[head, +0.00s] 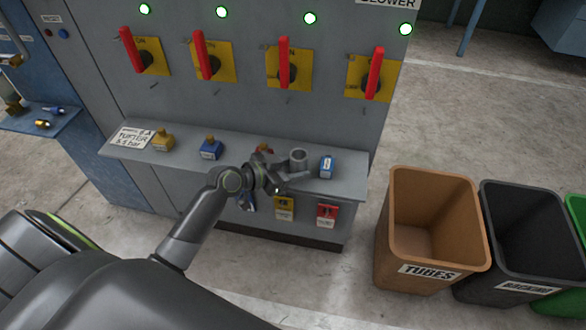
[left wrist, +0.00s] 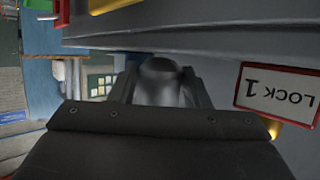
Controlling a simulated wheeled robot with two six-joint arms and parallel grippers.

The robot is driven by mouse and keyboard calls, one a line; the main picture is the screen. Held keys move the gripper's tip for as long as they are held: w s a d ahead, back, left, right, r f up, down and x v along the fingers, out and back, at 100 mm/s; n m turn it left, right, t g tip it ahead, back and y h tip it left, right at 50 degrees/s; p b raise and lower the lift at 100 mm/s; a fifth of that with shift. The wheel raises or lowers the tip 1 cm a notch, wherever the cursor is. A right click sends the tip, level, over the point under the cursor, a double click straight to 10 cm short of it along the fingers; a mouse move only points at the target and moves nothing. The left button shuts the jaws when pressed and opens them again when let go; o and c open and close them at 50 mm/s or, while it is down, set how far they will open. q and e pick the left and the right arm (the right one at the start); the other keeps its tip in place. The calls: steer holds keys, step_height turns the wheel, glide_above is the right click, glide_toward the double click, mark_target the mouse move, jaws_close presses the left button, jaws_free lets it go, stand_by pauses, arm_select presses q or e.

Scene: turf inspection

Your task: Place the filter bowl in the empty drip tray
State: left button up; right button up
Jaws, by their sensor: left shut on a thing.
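The filter bowl (head: 298,157) looks like a small grey open cup. It is at the front edge of the grey shelf in the head view, and its round rim faces up. My left gripper (head: 287,180) is shut on it. The left wrist view shows the grey bowl (left wrist: 160,82) between the two fingers of the left gripper (left wrist: 160,95). I cannot tell whether the bowl touches the shelf. I cannot make out a drip tray in either view. My right gripper is not in view.
The shelf (head: 230,165) carries a yellow padlock (head: 163,140), a blue one (head: 210,147), a red item (head: 264,150) and a blue-white block (head: 327,166). Red-handled switches (head: 284,62) are above. A brown TUBES bin (head: 432,225) and a black bin (head: 530,240) stand right.

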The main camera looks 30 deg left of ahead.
arm_select(q)
steer(key=shift+f, duration=0.1)
steer(key=shift+f, duration=0.1)
steer(key=o, duration=0.8)
steer(key=shift+c, duration=0.2)
steer(key=v, duration=1.2)
